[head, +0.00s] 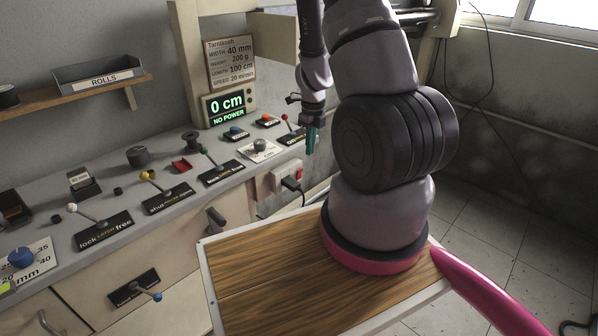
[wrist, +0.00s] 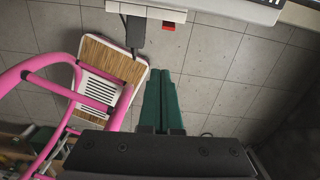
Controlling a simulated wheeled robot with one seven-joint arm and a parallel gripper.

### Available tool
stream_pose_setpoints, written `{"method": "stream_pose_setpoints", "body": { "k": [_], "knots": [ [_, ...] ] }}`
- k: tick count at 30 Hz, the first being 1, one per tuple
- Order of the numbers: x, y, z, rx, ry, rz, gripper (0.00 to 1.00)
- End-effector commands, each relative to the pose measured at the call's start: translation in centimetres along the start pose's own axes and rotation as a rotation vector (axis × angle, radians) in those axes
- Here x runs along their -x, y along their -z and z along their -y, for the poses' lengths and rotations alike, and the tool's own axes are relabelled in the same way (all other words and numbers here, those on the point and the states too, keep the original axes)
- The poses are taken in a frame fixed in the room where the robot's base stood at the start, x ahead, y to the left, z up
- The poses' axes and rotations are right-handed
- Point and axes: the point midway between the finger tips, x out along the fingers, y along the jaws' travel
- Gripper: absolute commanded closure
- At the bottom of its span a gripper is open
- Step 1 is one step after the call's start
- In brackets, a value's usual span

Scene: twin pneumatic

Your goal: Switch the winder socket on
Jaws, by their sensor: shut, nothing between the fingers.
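The winder socket (head: 278,181) is a pale plate on the side of the bench, with a black plug in it and a red rocker switch (head: 298,174) beside the plug. Which way the rocker is pressed is too small to tell. In the wrist view the red switch (wrist: 169,26) shows near the top, just right of the dark plug (wrist: 135,30). My gripper (head: 310,150), with green fingers, hangs above and slightly right of the socket, apart from it. In the wrist view my gripper (wrist: 164,72) is shut and empty, its tips below the switch.
A display (head: 227,106) reads 0 cm and NO POWER. Several levers and labelled plates line the bench top (head: 120,180) close to my gripper. A black cord (head: 299,191) hangs from the plug. My wooden-topped base (head: 270,265) stands close to the bench; tiled floor (head: 490,240) lies open at right.

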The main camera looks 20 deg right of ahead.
Motion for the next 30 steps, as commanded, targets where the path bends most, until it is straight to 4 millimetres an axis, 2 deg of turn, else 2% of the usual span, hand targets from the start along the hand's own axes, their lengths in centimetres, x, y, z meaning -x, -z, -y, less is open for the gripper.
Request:
{"method": "stream_pose_setpoints", "body": {
  "k": [4,15,19,23,30],
  "knots": [
    [-1.3,0.7,0.4,-0.056,0.006,-0.024,1.00],
    [-1.5,0.8,0.4,-0.063,0.007,-0.026,1.00],
    [-2.2,0.9,0.5,-0.063,0.006,-0.027,1.00],
    [-4.2,1.0,0.4,-0.065,0.003,-0.028,1.00],
    [-8.8,1.1,0.5,-0.064,0.004,-0.028,1.00]
  ]
}}
